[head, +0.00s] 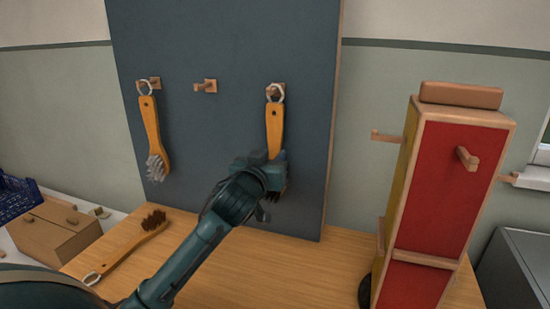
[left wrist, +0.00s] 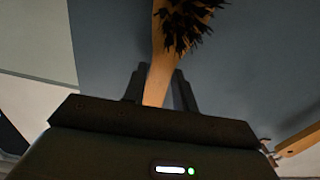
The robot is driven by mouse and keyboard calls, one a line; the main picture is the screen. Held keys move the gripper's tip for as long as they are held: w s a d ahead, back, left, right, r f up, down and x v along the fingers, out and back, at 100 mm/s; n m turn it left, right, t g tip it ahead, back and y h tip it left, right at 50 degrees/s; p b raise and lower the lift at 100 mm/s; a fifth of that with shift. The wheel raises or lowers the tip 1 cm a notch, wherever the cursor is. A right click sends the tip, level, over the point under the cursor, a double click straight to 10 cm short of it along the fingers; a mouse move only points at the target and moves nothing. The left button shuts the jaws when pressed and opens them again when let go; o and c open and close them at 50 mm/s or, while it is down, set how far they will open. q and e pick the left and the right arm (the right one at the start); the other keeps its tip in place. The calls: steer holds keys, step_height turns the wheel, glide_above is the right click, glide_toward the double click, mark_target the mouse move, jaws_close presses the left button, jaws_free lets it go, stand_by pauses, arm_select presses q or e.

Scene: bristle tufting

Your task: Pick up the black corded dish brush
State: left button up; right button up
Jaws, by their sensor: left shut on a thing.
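A wooden brush with black bristles (head: 274,130) hangs by a pale loop (head: 275,92) from the right peg of the dark board. My left gripper (head: 270,172) is at its lower part and hides much of its head. In the left wrist view, the brush's dark bristles (left wrist: 184,22) show at the top. Its wooden handle passes between the two fingers of my left gripper (left wrist: 160,88), which is shut on it. The loop still appears to be around the peg. My right gripper is in neither view.
A grey-bristled brush (head: 150,125) hangs on the left peg. The middle peg (head: 206,86) is empty. A dark brown-bristled brush (head: 128,245) lies on the wooden table (head: 310,275). A red-panelled stand (head: 455,185) with pegs is at right; a cardboard box (head: 50,232) is at left.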

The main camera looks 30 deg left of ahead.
arm_select(q)
jaws_close()
steer(key=shift+r, duration=0.15)
steer(key=shift+r, duration=0.25)
steer(key=p+v, duration=0.9)
steer(key=v, duration=0.9)
steer(key=shift+r, duration=0.45)
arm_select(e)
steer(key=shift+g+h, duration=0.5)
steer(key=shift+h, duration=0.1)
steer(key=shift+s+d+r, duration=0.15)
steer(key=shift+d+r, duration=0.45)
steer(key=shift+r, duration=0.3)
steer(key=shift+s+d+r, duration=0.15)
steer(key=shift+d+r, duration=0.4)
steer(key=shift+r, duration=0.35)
